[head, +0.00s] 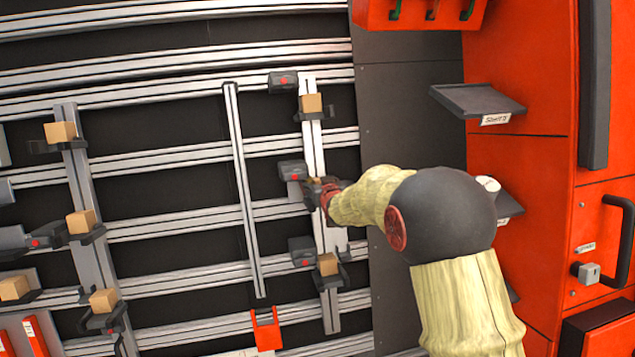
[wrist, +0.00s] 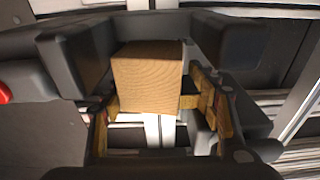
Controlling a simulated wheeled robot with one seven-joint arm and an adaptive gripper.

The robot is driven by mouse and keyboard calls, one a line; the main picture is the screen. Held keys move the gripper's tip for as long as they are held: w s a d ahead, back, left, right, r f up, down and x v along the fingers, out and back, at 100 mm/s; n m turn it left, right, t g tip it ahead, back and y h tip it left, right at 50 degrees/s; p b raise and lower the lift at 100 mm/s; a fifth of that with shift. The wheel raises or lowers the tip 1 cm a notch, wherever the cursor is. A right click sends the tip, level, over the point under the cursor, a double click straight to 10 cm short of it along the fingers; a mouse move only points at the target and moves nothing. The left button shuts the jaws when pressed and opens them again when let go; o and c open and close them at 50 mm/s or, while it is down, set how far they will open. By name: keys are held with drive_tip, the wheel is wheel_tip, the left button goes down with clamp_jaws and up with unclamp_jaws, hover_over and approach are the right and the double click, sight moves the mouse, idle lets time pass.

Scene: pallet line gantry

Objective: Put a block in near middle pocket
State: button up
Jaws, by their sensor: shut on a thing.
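In the wrist view a light wooden block (wrist: 147,78) sits between the fingers of my gripper (wrist: 150,103), with yellowish pads at its sides. Dark pieces flank the block on both sides; I cannot tell whether it rests in a pocket or is held just above one. In the head view my gripper (head: 322,191) is at the middle holder of the right-hand upright, where the arm hides most of the pocket and the block. On the same upright, one block (head: 312,103) sits in the upper pocket and another block (head: 328,264) in the lower pocket.
Several blocks sit in holders on the left upright (head: 78,185), among them one at its top (head: 60,132). Dark boxes with red buttons (head: 291,171) stand beside the right upright. A thin rail (head: 243,190) runs left of it. An orange cabinet (head: 515,190) with a shelf (head: 478,98) stands right.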

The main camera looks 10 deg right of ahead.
drive_tip(key=shift+o, duration=0.2)
drive_tip(key=shift+w+d+f, duration=0.1)
drive_tip(key=shift+d+f, duration=0.3)
drive_tip(key=shift+f, duration=0.05)
drive_tip(key=shift+w+d+f, duration=0.1)
drive_tip(key=shift+w+f, duration=0.4)
drive_tip(key=shift+w, duration=0.2)
drive_tip(key=shift+c, duration=0.4)
drive_tip(key=shift+r, duration=0.1)
drive_tip(key=shift+c, duration=0.2)
drive_tip(key=shift+a+r+b, duration=0.1)
drive_tip(key=shift+a+b, duration=0.1)
drive_tip(key=shift+b, duration=0.1)
drive_tip(key=shift+s+a+f+b, duration=0.15)
drive_tip(key=shift+s+f+b, duration=0.1)
drive_tip(key=shift+f+b, duration=0.25)
drive_tip(key=o, duration=1.5)
drive_tip(key=shift+f, duration=0.15)
drive_tip(key=shift+c, duration=0.2)
drive_tip(key=o, duration=0.6)
drive_tip(key=shift+w+a, duration=0.1)
drive_tip(key=shift+o, duration=0.2)
drive_tip(key=shift+d, duration=0.2)
